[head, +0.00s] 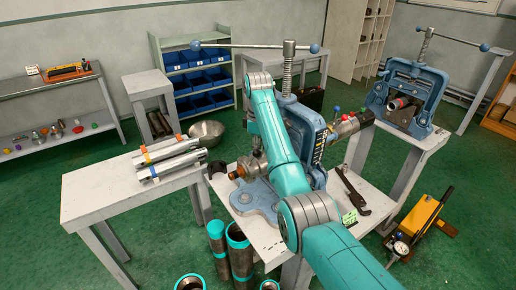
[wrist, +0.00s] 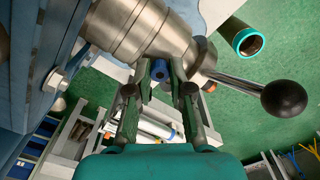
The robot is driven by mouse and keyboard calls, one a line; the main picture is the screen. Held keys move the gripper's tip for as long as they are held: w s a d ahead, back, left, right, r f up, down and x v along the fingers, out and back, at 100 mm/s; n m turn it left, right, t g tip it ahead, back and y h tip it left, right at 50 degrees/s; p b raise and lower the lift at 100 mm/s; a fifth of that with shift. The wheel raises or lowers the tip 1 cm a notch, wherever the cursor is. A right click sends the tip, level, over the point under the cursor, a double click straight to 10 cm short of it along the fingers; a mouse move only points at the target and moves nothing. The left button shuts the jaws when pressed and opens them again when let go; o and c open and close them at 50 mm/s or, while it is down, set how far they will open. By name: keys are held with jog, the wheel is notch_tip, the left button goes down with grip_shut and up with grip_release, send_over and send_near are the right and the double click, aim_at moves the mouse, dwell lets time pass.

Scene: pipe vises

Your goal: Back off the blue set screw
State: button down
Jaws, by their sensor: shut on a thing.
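In the wrist view, my gripper (wrist: 161,72) has its two fingers closed on the blue set screw (wrist: 159,70) on the side of a steel fitting (wrist: 140,32). The screw is partly hidden between the fingertips. The fitting sticks out beside a blue vise (wrist: 30,60). In the head view, the vise (head: 302,130) stands on a light bench in the middle. The fitting (head: 252,164) shows in part on its left side. My arm crosses in front, and my gripper and the set screw are hidden there.
A lever with a black ball (wrist: 284,98) sticks out beside my fingers. Teal-rimmed pipes (head: 238,240) stand on the floor in front. A table (head: 100,195) with steel pipes is at left. A second blue vise (head: 410,90) stands at right. A wrench (head: 352,190) lies on the bench.

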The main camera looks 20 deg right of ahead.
jog(key=shift+s+f, duration=0.1)
jog(key=shift+f, duration=0.2)
jog(key=c, duration=1.1)
grip_release()
jog(key=shift+o, duration=0.2)
jog(key=shift+r, duration=0.1)
jog(key=shift+r, duration=0.1)
jog(key=shift+m, duration=0.3)
